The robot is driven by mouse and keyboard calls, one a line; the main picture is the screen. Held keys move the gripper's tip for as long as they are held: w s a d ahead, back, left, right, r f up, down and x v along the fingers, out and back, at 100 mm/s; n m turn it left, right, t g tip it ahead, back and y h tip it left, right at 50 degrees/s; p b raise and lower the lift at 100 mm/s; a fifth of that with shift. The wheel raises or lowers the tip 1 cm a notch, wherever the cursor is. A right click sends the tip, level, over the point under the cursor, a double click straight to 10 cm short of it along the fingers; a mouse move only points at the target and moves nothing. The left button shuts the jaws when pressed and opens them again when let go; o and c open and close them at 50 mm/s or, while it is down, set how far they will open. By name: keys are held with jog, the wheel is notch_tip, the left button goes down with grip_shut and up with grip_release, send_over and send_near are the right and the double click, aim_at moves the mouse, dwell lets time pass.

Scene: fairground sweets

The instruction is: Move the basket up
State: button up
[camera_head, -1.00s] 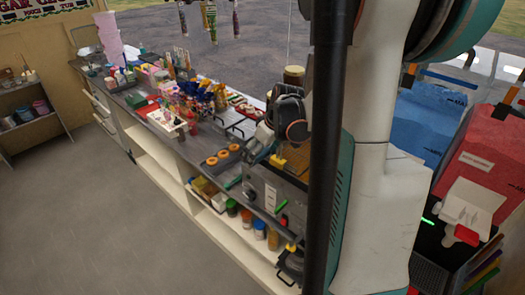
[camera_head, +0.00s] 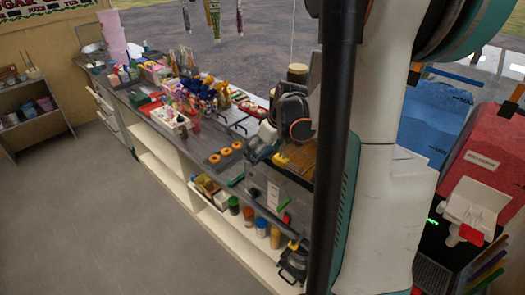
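A grey metal appliance (camera_head: 262,190) stands at the near end of the counter, with a red knob and a green handle on its front. Its top looks golden-brown, and a small yellow grip (camera_head: 281,160) shows at its top edge. I cannot clearly make out a basket; my arm and the dark pole hide much of that spot. My gripper (camera_head: 256,151) appears as a small dark shape above the appliance's left edge, close to the yellow grip. Whether it touches the grip, or is open or shut, is too small to tell.
The long counter (camera_head: 205,140) holds ring-shaped sweets (camera_head: 225,152), bottles and boxes. Jars stand on the shelf below, including a blue-lidded one (camera_head: 261,224). A red box (camera_head: 484,150) and a blue box (camera_head: 436,118) stand at right. The floor (camera_head: 110,220) at left is clear.

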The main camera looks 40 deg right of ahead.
jog(key=shift+f+b, duration=1.2)
jog(key=shift+f, duration=0.25)
jog(key=o, duration=1.6)
jog(key=shift+c, duration=0.2)
jog(key=shift+r, duration=0.1)
jog(key=shift+v, duration=3.75)
jog(key=shift+w, duration=0.1)
